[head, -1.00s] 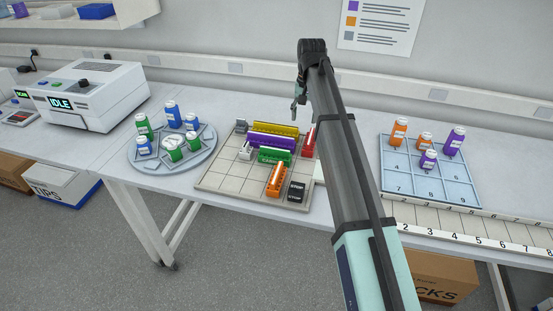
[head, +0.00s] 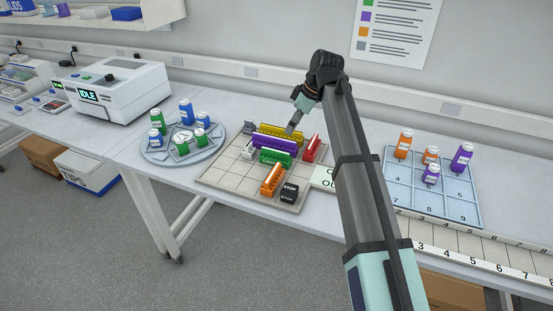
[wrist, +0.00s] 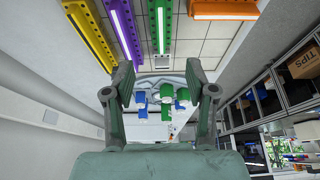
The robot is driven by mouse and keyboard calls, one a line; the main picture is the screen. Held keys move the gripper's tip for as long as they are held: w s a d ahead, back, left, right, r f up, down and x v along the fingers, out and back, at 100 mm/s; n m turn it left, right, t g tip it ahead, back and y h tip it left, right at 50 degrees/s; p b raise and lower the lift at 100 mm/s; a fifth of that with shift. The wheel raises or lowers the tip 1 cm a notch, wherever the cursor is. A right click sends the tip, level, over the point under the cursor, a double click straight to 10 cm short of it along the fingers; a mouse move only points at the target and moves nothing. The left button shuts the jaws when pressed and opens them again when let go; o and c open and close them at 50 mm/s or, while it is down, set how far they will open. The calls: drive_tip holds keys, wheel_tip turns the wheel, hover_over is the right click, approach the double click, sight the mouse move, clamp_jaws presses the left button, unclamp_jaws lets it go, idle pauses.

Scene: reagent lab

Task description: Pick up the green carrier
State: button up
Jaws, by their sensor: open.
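The green carrier (head: 275,157) is a short upright bar with a pale top strip. It stands on the tiled board (head: 225,168), in front of the purple carrier (head: 274,145) and behind the orange carrier (head: 271,180). My gripper (head: 291,131) is near the right end of the yellow carrier (head: 283,130), apart from the green carrier; its height above the board is hard to judge. In the wrist view my gripper (wrist: 159,72) is open, with nothing between its fingers. The green carrier (wrist: 160,25) shows there at the top, beyond the fingertips.
A red carrier (head: 311,149) stands right of the purple one, and a black STOP block (head: 289,192) lies front right. Grey and white pieces stand at the board's left. A round rack (head: 160,158) with several bottles is left; a blue tray (head: 400,188) with bottles is right.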

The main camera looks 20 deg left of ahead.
sight(276, 156)
drive_tip(key=p+x, duration=0.2)
drive_tip(key=x, duration=0.9)
drive_tip(key=shift+f+p, duration=0.1)
drive_tip(key=shift+p, duration=0.3)
drive_tip(key=shift+p+x, duration=1.15)
drive_tip(key=shift+x, duration=1.1)
drive_tip(key=shift+s+a+f, duration=0.1)
drive_tip(key=shift+f, duration=0.2)
drive_tip(key=shift+f, duration=0.2)
drive_tip(key=c, duration=1)
